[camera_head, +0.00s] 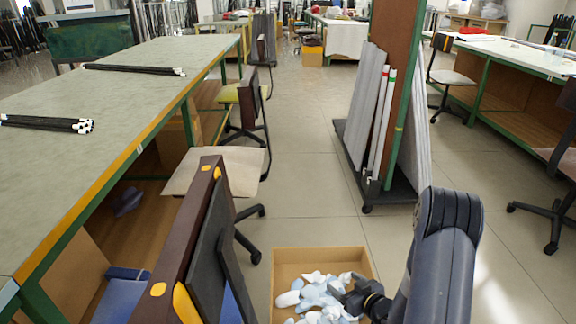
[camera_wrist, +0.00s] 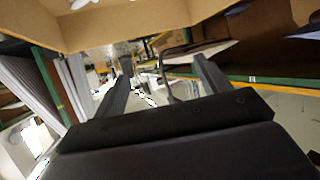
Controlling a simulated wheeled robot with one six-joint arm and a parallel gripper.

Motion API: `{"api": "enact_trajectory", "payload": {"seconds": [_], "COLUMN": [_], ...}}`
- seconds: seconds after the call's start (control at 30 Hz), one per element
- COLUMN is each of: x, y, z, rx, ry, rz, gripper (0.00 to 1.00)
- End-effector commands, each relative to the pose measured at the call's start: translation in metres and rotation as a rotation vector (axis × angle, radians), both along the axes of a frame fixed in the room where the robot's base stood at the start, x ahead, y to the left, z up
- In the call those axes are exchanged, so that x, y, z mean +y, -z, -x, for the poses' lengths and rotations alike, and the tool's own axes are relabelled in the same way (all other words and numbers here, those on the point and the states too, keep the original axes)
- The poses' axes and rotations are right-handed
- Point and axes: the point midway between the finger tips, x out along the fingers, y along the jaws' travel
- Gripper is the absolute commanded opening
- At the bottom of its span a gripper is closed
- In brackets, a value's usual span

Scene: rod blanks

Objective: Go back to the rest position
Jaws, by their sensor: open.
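My gripper (camera_wrist: 160,78) shows in the wrist view with its two dark fingers spread apart. I see nothing held between them, only the room beyond. In the head view my dark arm comes up at the lower right and bends down, and its black end part lies over the right side of an open cardboard box (camera_head: 290,259). The fingers cannot be made out there. The box stands on the floor and holds several white and pale blue pieces (camera_head: 318,292). Cardboard (camera_wrist: 130,28) also fills the top of the wrist view, with pale pieces at its edge.
A long green-topped table (camera_head: 120,110) on the left bears two bundles of dark rods (camera_head: 135,69). A chair (camera_head: 215,170) stands beside it. A wheeled rack (camera_head: 385,130) with grey panels stands right of centre. The aisle floor (camera_head: 310,130) between is clear.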

Motion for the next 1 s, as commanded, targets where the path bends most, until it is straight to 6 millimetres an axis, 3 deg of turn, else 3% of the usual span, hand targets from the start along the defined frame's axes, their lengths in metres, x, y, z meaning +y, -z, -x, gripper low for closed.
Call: {"api": "enact_trajectory", "payload": {"seconds": [0.27, 0.33, 0.5, 1.0], "x": [0.026, 0.024, 0.024, 0.023], "y": [0.024, 0.003, -0.016, -0.025], "z": [-0.047, -0.046, -0.046, -0.045], "rx": [-0.001, -0.001, 0.000, 0.001], "ry": [-0.005, 0.001, 0.000, 0.000], "rz": [0.001, 0.001, 0.000, 0.000], "gripper": [0.72, 0.72, 0.72, 0.72]}}
